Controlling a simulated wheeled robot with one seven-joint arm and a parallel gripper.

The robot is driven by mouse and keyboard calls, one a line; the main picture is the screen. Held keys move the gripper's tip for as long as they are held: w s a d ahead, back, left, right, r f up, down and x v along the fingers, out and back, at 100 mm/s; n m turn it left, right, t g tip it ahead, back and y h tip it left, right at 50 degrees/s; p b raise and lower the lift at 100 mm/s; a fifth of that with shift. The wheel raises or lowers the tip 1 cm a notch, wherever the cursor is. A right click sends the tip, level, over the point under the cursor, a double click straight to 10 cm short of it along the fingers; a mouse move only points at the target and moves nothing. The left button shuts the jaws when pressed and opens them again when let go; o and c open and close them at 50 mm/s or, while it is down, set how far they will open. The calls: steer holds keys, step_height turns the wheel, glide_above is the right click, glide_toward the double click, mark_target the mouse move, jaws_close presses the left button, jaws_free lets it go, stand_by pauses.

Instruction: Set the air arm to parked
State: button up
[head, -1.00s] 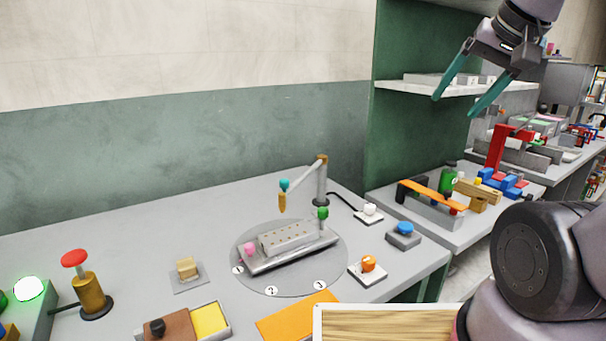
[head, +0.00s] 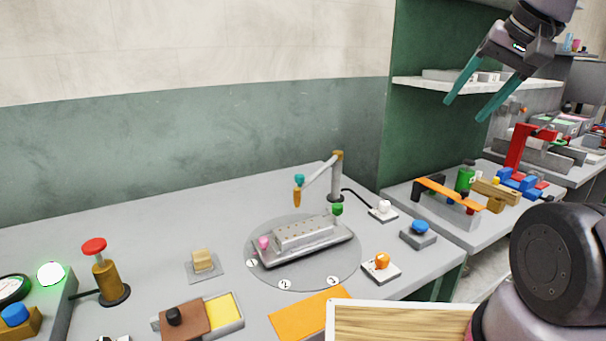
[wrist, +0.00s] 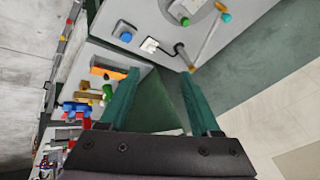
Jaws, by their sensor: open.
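The air arm (head: 318,178) stands at the back of the grey table. It is a silver bar reaching forward and left from a post with a brass top (head: 337,156). At its free end are a teal knob (head: 299,180) and an orange-brown nozzle (head: 297,197), which hangs above the left part of a grey perforated block (head: 303,236). In the wrist view the air arm (wrist: 207,42) shows at the top right. My gripper (head: 467,109) is open and empty, high up at the right and well apart from the air arm; its teal fingers (wrist: 160,72) frame the wrist view.
The block sits on a round numbered plate (head: 345,270) with pink and green knobs. Nearby are a white switch (head: 383,208), a blue button (head: 420,228), an orange knob (head: 382,261) and a red-topped plunger (head: 95,247). A green partition with a shelf (head: 480,86) stands behind my gripper.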

steer(key=w+a+f+m+g+y, duration=0.35)
steer(key=a+f+y, duration=0.2)
steer(key=a, duration=0.35)
steer(key=w+a+f+m+g+y, duration=0.2)
steer(key=w+a+f+g+y, duration=0.25)
steer(key=a+f, duration=0.35)
steer(key=w+a+f+m+t+y, duration=0.45)
steer(key=w+a+f+m, duration=0.25)
steer(key=w+f+m, duration=0.3)
steer(key=a+f, duration=0.1)
steer(key=a, duration=0.9)
steer(key=shift+w+a+y, duration=0.2)
steer(key=shift+y, duration=0.15)
steer(key=shift+n, duration=0.25)
jaws_close()
